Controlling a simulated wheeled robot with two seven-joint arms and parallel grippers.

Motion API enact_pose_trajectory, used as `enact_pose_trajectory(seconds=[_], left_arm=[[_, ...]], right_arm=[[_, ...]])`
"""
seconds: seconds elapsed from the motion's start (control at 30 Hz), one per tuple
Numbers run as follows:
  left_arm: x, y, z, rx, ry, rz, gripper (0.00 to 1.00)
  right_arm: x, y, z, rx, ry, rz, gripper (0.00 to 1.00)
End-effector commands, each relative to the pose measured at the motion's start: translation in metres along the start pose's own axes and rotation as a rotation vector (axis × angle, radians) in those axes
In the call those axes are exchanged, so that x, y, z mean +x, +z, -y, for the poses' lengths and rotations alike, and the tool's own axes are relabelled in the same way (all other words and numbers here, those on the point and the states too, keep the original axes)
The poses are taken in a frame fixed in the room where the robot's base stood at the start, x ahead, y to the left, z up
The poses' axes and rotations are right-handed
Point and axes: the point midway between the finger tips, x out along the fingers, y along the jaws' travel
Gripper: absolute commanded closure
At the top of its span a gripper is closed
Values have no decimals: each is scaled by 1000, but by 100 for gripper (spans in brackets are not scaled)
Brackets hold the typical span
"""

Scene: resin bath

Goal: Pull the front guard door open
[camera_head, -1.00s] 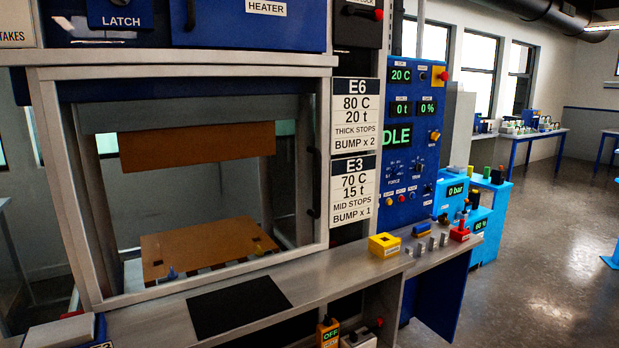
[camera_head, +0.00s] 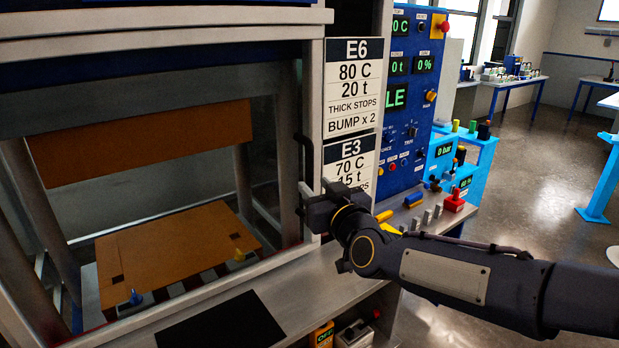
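The front guard door (camera_head: 313,90) is a silver-framed panel across the press opening and looks closed. Its black vertical handle (camera_head: 305,150) is on the right stile; the lower part is hidden behind or beside my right gripper. My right gripper (camera_head: 308,206) reaches in from the right and is at the lower end of the handle, pointing left. I cannot tell whether its fingers are around the handle or just beside it, nor whether they are shut. My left gripper is not in view.
Inside the press are a brown upper plate (camera_head: 140,140) and a brown lower plate (camera_head: 170,252). A ledge with a black mat (camera_head: 222,325) runs below the door. Label cards (camera_head: 352,90) and a blue control panel (camera_head: 412,125) stand right of the door. Open floor (camera_head: 540,170) lies to the right.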

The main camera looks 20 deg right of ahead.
Motion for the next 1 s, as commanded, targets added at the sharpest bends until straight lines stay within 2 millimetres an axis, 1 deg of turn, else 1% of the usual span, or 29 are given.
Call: enact_pose_trajectory(seconds=[0.03, 0.1, 0.23, 0.4, 0.6, 0.67, 0.87, 0.9, 1.0], left_arm=[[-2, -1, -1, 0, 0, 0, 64], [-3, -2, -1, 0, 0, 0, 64], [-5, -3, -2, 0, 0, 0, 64], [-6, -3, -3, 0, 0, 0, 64], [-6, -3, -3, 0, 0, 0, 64], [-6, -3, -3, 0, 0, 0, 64], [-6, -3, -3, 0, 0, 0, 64], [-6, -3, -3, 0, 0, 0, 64], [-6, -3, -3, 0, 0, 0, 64]], right_arm=[[10, 0, 0, -2, 1, 3, 65], [20, 0, -1, -1, 2, 3, 65], [34, 0, -1, 0, 1, 3, 65], [42, 0, -1, 2, 0, 1, 65], [42, 0, -1, 2, 0, 1, 65], [42, 0, -1, 2, 0, 1, 72], [42, 0, -1, 2, 0, 2, 98], [42, 0, -1, 2, 0, 2, 100], [42, 0, -1, 2, 0, 2, 100]])
